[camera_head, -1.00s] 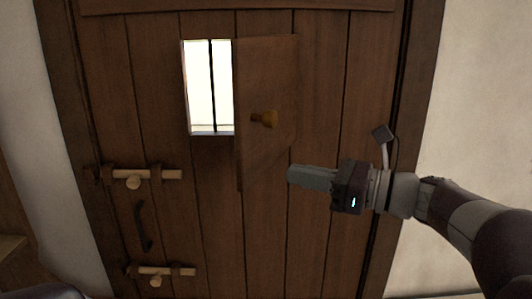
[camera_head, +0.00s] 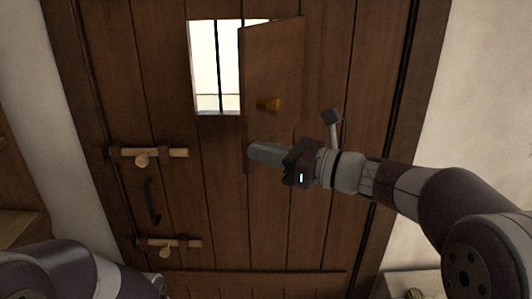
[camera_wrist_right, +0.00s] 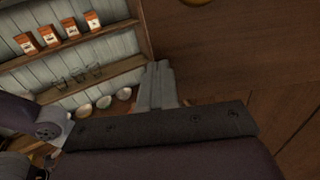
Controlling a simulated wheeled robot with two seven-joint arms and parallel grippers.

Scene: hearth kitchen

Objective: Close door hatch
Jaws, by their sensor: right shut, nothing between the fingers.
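In the right wrist view my right gripper (camera_wrist_right: 158,68) shows beside a wooden surface, with part of the knob (camera_wrist_right: 195,1) at the top edge. My left gripper is not visible.
Two wooden bolts, an upper one (camera_head: 150,153) and a lower one (camera_head: 168,243), and a dark handle (camera_head: 151,201) sit on the door's left side. The right wrist view shows a shelf (camera_wrist_right: 90,73) with orange packets (camera_wrist_right: 70,29), glasses and bowls.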

